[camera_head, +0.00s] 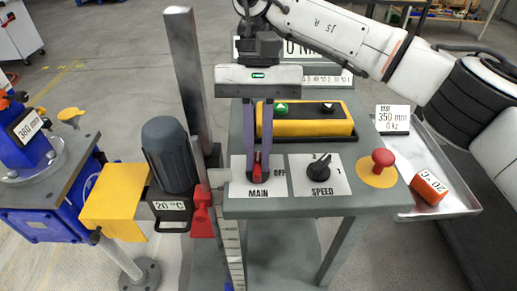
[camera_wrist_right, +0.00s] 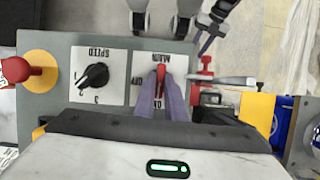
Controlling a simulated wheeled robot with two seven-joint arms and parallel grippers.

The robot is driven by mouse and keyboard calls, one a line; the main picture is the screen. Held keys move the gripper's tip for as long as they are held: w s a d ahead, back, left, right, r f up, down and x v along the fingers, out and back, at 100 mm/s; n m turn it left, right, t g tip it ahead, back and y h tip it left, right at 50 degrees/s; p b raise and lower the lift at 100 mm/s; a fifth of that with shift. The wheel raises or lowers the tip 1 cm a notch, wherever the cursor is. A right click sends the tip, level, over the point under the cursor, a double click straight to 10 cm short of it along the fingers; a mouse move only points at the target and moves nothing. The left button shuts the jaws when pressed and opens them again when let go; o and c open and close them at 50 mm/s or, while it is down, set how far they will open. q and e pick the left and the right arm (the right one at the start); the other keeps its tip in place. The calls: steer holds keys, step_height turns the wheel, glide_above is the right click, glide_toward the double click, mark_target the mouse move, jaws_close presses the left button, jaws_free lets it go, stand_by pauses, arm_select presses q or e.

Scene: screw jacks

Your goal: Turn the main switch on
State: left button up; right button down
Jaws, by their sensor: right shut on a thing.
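The main switch (camera_head: 258,160) has a red handle on a white plate marked MAIN and OFF, on the grey cart's top. Its handle also shows in the right wrist view (camera_wrist_right: 160,71). My right gripper (camera_head: 257,177) points down at the plate, its two purple-grey fingers shut on the red handle, one on each side. In the head view the handle lies roughly along the picture's vertical, not toward the OFF word at its right. The fingers hide part of the handle and plate.
Right of the switch are the black SPEED knob (camera_head: 319,167) and a red mushroom button (camera_head: 382,160). A yellow box (camera_head: 305,122) with arrow buttons lies behind. A metal post (camera_head: 186,70) and dark motor (camera_head: 168,155) stand close on the left.

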steer(key=shift+n, duration=0.4)
steer(key=c, duration=1.8)
jaws_free()
steer(key=p+v, duration=0.4)
steer(key=v, duration=0.6)
steer(key=shift+a+r, duration=0.2)
steer(key=shift+r, duration=0.05)
